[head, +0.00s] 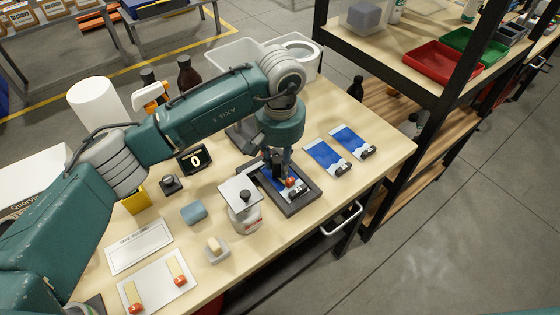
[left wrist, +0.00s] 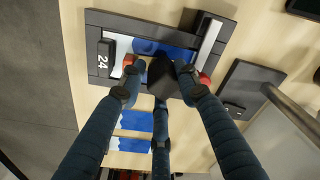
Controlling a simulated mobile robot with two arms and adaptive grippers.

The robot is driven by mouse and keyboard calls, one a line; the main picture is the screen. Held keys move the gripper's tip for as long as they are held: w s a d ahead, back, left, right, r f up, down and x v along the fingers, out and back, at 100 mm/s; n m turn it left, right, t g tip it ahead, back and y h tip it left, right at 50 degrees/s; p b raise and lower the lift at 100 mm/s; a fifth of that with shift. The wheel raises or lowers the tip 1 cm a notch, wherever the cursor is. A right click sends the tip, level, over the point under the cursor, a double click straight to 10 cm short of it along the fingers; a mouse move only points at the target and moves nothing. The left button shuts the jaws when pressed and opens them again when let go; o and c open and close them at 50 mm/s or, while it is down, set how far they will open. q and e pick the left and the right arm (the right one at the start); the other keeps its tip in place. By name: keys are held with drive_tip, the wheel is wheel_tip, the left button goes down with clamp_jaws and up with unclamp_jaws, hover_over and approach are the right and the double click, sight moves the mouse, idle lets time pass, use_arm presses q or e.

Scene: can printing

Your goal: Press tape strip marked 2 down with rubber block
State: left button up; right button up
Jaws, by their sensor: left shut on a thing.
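My left gripper (left wrist: 160,72) is shut on a dark block, the rubber block (left wrist: 161,79), over a dark frame (left wrist: 98,18). The frame holds a blue and white sheet (left wrist: 120,46). Red patches (left wrist: 204,78) show beside the block, partly behind my fingers; I cannot tell if they belong to tape strip 2, and no mark 2 is readable. In the head view the gripper (head: 287,177) is low over the frame (head: 296,207), with red beside it. Contact between block and sheet is hidden. My right gripper is not in view.
Two strips with red ends lie on a white card (head: 157,283) at the front left. A light-blue block (head: 194,212), a jar (head: 245,217) and a small display (head: 192,158) stand left of the frame. Two blue and white sheets (head: 326,156) lie to its right.

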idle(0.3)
use_arm(q)
drive_tip(key=shift+r+p, duration=0.9)
drive_tip(key=shift+r, duration=2.6)
